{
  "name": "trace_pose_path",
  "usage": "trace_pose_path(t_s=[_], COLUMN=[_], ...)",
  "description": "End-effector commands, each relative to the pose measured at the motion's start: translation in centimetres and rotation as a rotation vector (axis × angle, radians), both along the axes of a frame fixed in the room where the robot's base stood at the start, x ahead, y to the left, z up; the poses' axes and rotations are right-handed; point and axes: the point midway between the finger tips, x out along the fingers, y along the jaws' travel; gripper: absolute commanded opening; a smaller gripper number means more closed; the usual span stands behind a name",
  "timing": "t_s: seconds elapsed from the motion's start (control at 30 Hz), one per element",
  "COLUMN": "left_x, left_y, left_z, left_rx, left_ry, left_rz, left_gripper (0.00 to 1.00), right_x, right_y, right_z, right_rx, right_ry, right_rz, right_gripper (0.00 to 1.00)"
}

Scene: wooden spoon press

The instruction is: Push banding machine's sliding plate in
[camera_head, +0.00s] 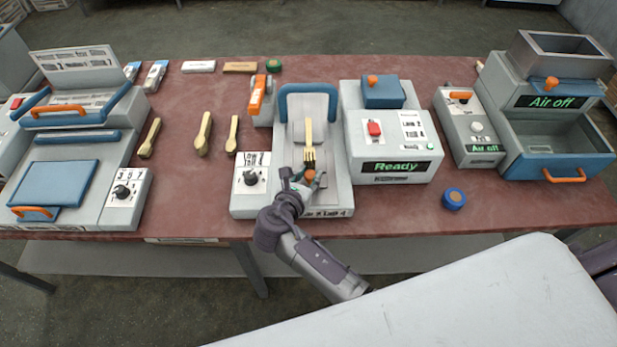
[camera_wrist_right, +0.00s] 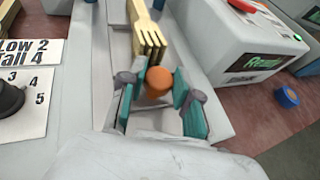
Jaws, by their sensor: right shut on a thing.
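The banding machine (camera_head: 341,198) stands in the middle of the table, with a blue arch (camera_head: 308,88) over its channel. A wooden fork (camera_head: 308,135) lies in the channel on the sliding plate, tines toward me; its tines also show in the right wrist view (camera_wrist_right: 149,38). The plate's orange knob (camera_wrist_right: 158,82) is at the near end, just in front of the tines. My right gripper (camera_head: 303,176) is shut on the knob, one teal-padded finger on each side. The gripper and knob hide part of the plate's near end. My left gripper is not in view.
A dial panel (camera_head: 251,180) sits left of the channel, and a control box reading "Ready" (camera_head: 395,167) sits to its right. A blue round piece (camera_head: 453,198) lies near the front edge. Wooden utensils (camera_head: 203,134) lie to the left. Bare table (camera_head: 190,200) shows at front left.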

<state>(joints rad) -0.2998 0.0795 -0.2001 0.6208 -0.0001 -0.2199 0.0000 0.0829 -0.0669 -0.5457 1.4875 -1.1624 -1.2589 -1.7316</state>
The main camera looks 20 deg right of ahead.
Motion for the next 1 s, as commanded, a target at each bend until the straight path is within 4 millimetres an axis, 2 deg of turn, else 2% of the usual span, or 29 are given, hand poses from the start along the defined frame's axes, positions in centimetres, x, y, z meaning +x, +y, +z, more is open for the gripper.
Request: trace_pose_path(t_s=[0.2, 0.4, 0.53, 0.83, 0.87, 1.0], left_x=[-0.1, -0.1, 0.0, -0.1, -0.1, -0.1], left_y=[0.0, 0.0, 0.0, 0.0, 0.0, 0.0], left_z=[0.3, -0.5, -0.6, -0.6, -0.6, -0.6], left_rx=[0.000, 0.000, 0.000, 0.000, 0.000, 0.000], left_ry=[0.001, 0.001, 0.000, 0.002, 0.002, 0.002], left_rz=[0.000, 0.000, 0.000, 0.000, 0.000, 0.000], left_gripper=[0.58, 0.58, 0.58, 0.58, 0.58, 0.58], right_x=[5.7, 10.0, 11.0, 11.2, 11.2, 11.1], right_y=[-1.7, -2.9, -3.2, -3.2, -3.3, -3.2], right_z=[0.2, 0.0, 0.0, 0.2, 0.2, 0.2], right_rx=[-0.003, -0.002, 0.001, 0.000, 0.000, 0.000], right_ry=[-0.004, -0.003, -0.002, -0.004, -0.005, -0.004], right_rz=[0.000, 0.001, 0.001, 0.002, 0.002, 0.001], right_gripper=[0.00, 0.00, 0.00, 0.00, 0.35, 0.57])
